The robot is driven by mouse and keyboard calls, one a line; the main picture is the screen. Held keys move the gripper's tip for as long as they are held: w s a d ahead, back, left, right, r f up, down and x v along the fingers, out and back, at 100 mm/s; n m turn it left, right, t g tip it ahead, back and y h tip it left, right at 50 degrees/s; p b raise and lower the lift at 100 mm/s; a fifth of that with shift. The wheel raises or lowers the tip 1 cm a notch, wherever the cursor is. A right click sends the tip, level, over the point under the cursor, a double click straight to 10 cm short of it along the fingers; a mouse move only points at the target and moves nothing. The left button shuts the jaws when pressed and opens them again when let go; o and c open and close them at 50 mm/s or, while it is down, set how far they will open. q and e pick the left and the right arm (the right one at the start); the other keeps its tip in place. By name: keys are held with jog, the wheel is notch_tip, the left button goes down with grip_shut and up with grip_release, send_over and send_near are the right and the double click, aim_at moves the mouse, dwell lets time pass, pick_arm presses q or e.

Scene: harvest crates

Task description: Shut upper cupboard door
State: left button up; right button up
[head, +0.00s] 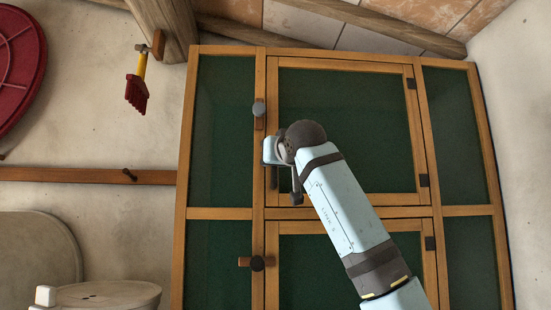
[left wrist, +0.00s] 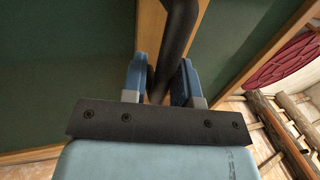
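The upper cupboard door (head: 345,125) is a wooden frame with a dark green panel, with dark hinges on its right side. It looks flush or nearly so; I cannot tell if a small gap remains. My left gripper (head: 270,150) is at its left edge, below a round-knobbed wooden latch (head: 258,108) that stands upright. In the left wrist view, the dark bar handle (left wrist: 180,30) passes between the two blue fingers (left wrist: 160,85), which appear closed against it. Part of the handle is hidden in the head view by my gripper. My right gripper is not in view.
The lower door (head: 335,265) is below, with a latch (head: 257,263) lying crosswise. A small red brush (head: 136,93) hangs on the left, near a red round object (head: 20,65). A pale round-topped object (head: 105,295) stands at the lower left.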

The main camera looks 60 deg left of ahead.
pick_arm(q)
jog(key=shift+o, duration=0.8)
jog(key=shift+a, duration=0.2)
jog(key=shift+w+a+f, duration=0.1)
jog(key=shift+a+f, duration=0.05)
jog(key=shift+f, duration=0.05)
jog(key=b+v, duration=0.3)
jog(key=v, duration=1.1)
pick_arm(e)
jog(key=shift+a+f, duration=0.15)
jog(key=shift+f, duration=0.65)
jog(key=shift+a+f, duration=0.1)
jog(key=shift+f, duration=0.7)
pick_arm(q)
jog(key=shift+w+a, duration=0.1)
jog(key=shift+w, duration=0.1)
